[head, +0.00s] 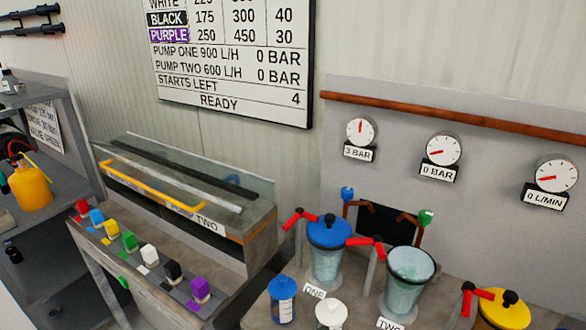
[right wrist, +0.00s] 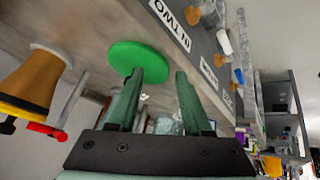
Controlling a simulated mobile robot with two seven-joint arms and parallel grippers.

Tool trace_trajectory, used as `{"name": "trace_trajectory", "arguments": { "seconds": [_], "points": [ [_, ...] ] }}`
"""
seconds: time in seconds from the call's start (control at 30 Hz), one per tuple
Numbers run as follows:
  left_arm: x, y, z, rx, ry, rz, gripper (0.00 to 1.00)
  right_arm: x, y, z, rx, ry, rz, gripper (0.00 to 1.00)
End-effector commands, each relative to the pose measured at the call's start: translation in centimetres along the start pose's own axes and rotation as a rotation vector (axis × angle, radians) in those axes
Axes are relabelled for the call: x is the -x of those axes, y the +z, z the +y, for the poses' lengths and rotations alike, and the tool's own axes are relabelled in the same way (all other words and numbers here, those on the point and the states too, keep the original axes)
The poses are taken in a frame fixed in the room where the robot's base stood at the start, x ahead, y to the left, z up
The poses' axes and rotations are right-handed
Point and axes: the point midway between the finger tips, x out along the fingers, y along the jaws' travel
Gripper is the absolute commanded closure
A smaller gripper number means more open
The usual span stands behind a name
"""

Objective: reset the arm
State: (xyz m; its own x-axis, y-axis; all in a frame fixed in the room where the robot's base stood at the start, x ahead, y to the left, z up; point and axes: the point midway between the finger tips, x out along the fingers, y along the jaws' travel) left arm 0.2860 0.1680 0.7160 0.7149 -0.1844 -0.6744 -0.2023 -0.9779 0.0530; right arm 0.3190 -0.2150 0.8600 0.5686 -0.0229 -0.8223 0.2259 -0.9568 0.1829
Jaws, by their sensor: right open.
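My right gripper (right wrist: 167,68) shows in the right wrist view with its two dark green fingers apart and nothing visible between them. A flat green disc (right wrist: 128,53) lies just beyond the left finger, which overlaps part of it; I cannot tell whether they touch. Neither of my arms nor grippers shows in the head view. My left gripper is in no view.
The bench holds a blue-lidded vessel (head: 325,260), an open clear vessel (head: 405,285), a yellow lid (head: 502,312) and red-handled valves (head: 292,218). Coloured blocks (head: 147,258) line the left counter. Three gauges (head: 440,150) and a board (head: 230,60) reading READY are above.

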Motion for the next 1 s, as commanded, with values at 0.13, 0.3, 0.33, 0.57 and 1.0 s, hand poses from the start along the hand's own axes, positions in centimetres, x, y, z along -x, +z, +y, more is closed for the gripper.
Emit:
{"name": "trace_trajectory", "arguments": {
  "seconds": [0.13,0.3,0.33,0.57,1.0],
  "points": [
    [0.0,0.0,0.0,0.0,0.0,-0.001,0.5,0.8,4.8,-1.6,-0.08,-0.068,-0.17,0.51],
    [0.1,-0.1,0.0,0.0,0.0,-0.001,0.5,1.1,7.7,-2.8,-0.13,-0.114,-0.263,0.51],
    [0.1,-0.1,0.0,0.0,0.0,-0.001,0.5,0.7,7.5,-2.9,-0.129,-0.114,-0.25,0.51],
    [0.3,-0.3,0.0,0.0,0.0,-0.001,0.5,-2.3,7.0,-3.9,-0.131,-0.125,-0.144,0.51],
    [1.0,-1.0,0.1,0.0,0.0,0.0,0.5,-8.0,7.8,-7.0,-0.163,-0.158,0.159,0.51]
  ]
}}
